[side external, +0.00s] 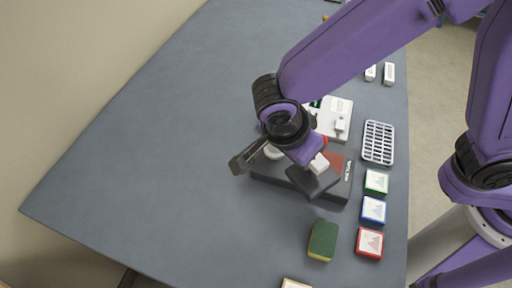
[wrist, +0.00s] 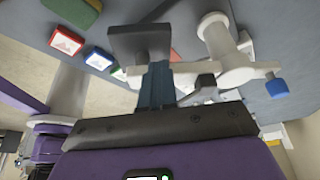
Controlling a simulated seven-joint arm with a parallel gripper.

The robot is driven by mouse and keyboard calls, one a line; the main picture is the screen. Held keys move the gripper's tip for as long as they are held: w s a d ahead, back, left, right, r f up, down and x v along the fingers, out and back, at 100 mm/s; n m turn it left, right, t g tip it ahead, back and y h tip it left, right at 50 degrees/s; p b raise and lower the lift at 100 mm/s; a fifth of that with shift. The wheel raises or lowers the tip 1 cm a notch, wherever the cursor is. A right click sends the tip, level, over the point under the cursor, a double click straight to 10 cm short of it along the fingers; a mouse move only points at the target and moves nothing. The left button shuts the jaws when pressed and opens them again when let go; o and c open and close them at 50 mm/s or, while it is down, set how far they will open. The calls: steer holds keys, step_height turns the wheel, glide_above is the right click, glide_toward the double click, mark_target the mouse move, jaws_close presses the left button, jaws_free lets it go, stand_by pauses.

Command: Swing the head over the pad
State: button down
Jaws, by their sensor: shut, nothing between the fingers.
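The heat head is a dark square plate (side external: 312,182) on a white swing arm (wrist: 195,68). It also shows in the wrist view (wrist: 135,43). In the side view it hangs over the front edge of the dark base (side external: 347,178), and a reddish-brown pad (side external: 337,160) shows beside and behind it. The arm runs to a white round post (wrist: 226,50); a blue knob (wrist: 277,87) is at its far end. My gripper (wrist: 158,68) is shut and empty, its fingertips at the swing arm near the head. I cannot tell whether they touch it. In the side view my wrist hides the fingers.
Green, blue (side external: 373,209) and red (side external: 369,243) picture cards and a green-yellow sponge (side external: 322,240) lie at the front right. A white rack (side external: 379,143) stands right of the base, a white machine (side external: 335,118) behind. The table's left side (side external: 150,170) is clear.

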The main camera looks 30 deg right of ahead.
steer(key=d, duration=0.1)
steer(key=d+n, duration=0.1)
steer(key=d, duration=0.1)
steer(key=shift+s+t, duration=0.2)
steer(key=shift+t, duration=0.1)
steer(key=shift+w+d+n+t, duration=0.1)
steer(key=shift+d+n+t, duration=0.2)
steer(key=shift+d+n, duration=0.55)
steer(key=shift+w+d, duration=0.25)
steer(key=shift+d, duration=0.3)
steer(key=shift+w+d, duration=0.2)
steer(key=shift+d, duration=0.3)
